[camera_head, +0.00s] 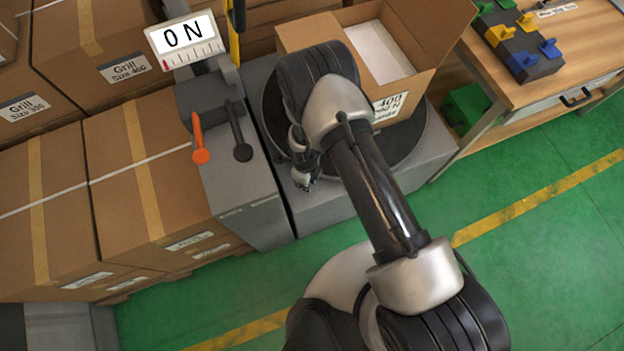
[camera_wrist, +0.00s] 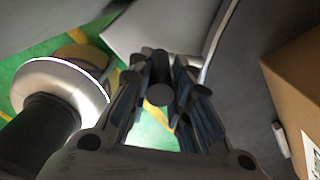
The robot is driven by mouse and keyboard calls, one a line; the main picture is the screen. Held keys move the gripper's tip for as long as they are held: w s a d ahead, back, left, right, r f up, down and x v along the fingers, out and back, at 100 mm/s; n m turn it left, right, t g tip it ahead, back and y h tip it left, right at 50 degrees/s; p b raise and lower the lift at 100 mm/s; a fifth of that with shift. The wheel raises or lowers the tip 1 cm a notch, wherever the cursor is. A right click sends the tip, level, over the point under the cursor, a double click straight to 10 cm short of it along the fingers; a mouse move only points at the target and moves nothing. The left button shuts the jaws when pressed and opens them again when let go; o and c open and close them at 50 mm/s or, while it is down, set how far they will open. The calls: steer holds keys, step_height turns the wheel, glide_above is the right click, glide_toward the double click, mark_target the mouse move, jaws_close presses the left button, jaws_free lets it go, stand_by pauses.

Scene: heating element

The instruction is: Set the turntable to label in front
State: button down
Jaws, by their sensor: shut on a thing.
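The turntable (camera_head: 408,155) is a dark round disc set in a grey base. An open cardboard box (camera_head: 425,85) stands on it. A white label (camera_head: 388,106) on the box's near face is partly hidden by my arm. My gripper (camera_head: 303,182) is low at the turntable's near-left edge, mostly hidden behind my wrist in the head view. In the wrist view, my gripper (camera_wrist: 160,105) is shut on a dark round peg (camera_wrist: 159,94) between its fingers. The box (camera_wrist: 293,85) stands to the right there.
Stacked cartons (camera_head: 140,165) fill the left. A wooden workbench (camera_head: 580,45) stands at right. The green floor in front is clear.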

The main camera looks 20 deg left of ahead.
steer(key=shift+w+a, duration=0.1)
steer(key=shift+a, duration=0.35)
steer(key=shift+w+a+r, duration=0.1)
steer(key=shift+a, duration=0.05)
steer(key=c, duration=1.7)
jaws_free()
steer(key=shift+o, duration=1.3)
steer(key=shift+w+a+r, duration=0.1)
steer(key=shift+r, duration=0.3)
steer(key=r, duration=0.7)
steer(key=d+r, duration=0.1)
steer(key=r, duration=0.3)
steer(key=shift+s, duration=0.3)
